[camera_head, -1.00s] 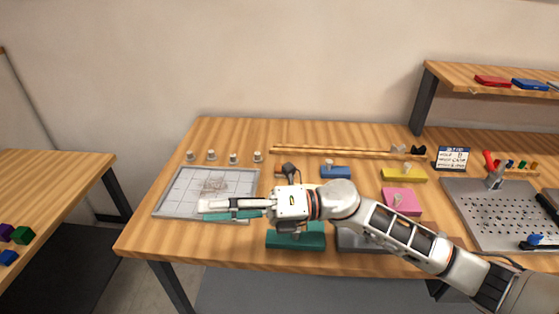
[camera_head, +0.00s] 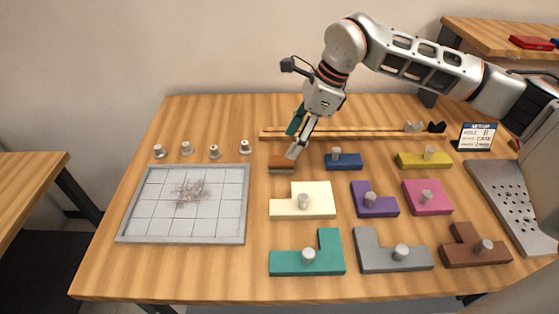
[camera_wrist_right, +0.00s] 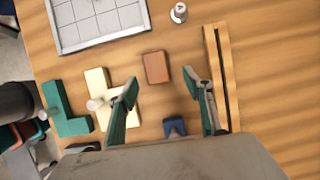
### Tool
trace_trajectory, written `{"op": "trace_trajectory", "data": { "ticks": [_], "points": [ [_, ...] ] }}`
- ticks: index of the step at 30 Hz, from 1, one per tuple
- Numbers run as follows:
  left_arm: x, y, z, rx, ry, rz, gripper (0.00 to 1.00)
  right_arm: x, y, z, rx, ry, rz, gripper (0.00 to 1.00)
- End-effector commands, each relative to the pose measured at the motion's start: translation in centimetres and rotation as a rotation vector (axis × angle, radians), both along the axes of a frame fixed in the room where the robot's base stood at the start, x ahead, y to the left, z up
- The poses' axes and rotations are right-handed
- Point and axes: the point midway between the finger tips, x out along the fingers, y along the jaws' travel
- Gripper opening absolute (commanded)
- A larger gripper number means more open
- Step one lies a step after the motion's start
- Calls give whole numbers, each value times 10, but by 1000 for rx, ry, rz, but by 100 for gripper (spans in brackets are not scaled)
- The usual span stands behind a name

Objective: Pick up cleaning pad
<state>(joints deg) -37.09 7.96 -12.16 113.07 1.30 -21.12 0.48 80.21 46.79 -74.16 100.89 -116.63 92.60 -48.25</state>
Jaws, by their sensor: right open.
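The cleaning pad looks to be the small brown block (camera_head: 282,164) lying on the table right of the gridded board. It also shows in the right wrist view (camera_wrist_right: 156,68). My right gripper (camera_head: 298,137) is open and points down just behind and above this block. In the right wrist view the open fingers (camera_wrist_right: 163,88) have nothing between their tips; the pad lies just beyond the tips. The gridded board (camera_head: 137,228) bears a brownish smudge (camera_head: 190,193). My left gripper is not in view.
A blue block (camera_head: 343,162) and a cream L-shaped block (camera_head: 318,190) lie close to the pad. Several other knobbed blocks fill the table's right and front. A wooden rail (camera_head: 375,134) runs along the back. Several small pegs (camera_head: 214,152) stand behind the board.

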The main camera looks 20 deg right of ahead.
Motion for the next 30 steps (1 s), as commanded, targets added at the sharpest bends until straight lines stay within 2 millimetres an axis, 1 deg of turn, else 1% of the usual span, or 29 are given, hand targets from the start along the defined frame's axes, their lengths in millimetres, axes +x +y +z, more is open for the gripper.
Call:
{"op": "trace_trajectory", "data": {
  "ticks": [1, 5, 8, 15, 18, 23, 24, 26, 27, 28, 30],
  "points": [
    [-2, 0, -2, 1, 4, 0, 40, 0, 3, -6, 1, 2, 1, 51],
    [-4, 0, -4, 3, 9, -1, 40, 0, 6, -13, 2, 0, 3, 51],
    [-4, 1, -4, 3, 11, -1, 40, -2, 11, -22, 3, 3, 3, 51],
    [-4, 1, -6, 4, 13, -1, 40, -1, 24, -53, 3, 1, 3, 51],
    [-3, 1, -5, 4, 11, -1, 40, 0, 25, -57, 3, 0, 1, 51],
    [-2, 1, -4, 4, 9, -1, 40, 0, 25, -56, 3, 0, 1, 51],
    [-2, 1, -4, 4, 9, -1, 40, 0, 25, -56, 3, 0, 1, 40],
    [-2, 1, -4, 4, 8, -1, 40, 0, 25, -56, 4, -1, 1, 25],
    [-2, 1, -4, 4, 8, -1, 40, 0, 25, -56, 4, -1, 1, 14],
    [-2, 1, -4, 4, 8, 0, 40, 0, 25, -56, 4, -1, 1, 9],
    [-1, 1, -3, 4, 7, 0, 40, 0, 25, -56, 4, -1, 1, 9]
  ]
}}
